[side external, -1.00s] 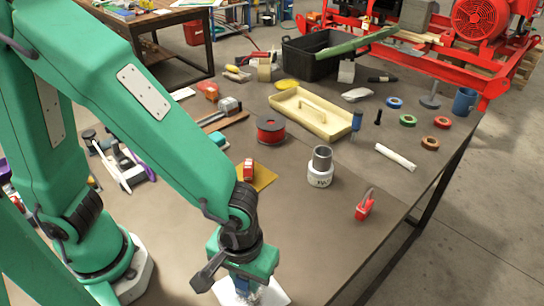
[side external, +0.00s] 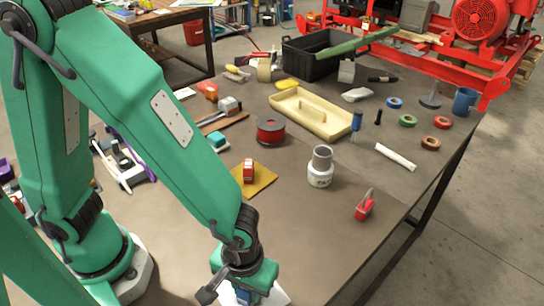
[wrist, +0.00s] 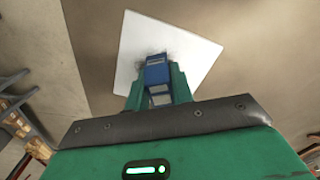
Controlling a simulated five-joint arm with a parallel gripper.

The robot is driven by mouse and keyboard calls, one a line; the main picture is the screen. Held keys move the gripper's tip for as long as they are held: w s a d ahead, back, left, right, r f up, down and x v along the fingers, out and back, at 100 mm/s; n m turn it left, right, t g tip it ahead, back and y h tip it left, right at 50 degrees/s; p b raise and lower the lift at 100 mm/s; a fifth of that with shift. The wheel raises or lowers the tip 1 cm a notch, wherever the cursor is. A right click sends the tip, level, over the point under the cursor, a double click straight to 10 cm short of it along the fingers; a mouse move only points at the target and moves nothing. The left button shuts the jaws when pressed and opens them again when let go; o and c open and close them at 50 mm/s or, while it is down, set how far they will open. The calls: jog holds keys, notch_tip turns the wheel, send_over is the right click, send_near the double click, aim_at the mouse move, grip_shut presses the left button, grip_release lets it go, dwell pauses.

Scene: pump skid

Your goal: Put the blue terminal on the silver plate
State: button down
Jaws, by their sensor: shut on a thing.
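My gripper (wrist: 157,88) is shut on the blue terminal (wrist: 158,72), a small blue block with pale parts. The green fingers stand on either side of it. The silver plate (wrist: 195,45), a pale flat square, lies under the terminal in the wrist view. The terminal's far end appears over the plate, close to its middle; I cannot tell whether it touches. In the side view the terminal (side external: 245,297) and the plate (side external: 281,298) are at the bottom edge, mostly hidden by my gripper.
A red block on a yellow square (side external: 264,180), a white-and-grey pipe fitting (side external: 320,170) and a red padlock (side external: 364,208) stand farther back on the table. A red spool (side external: 270,131) and cream tray (side external: 318,117) lie beyond. The table between the plate and padlock is clear.

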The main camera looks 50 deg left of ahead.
jog(key=shift+f, duration=0.15)
jog(key=c, duration=1.2)
grip_release()
notch_tip(320, 180, up, 12)
jog(key=shift+r, duration=0.2)
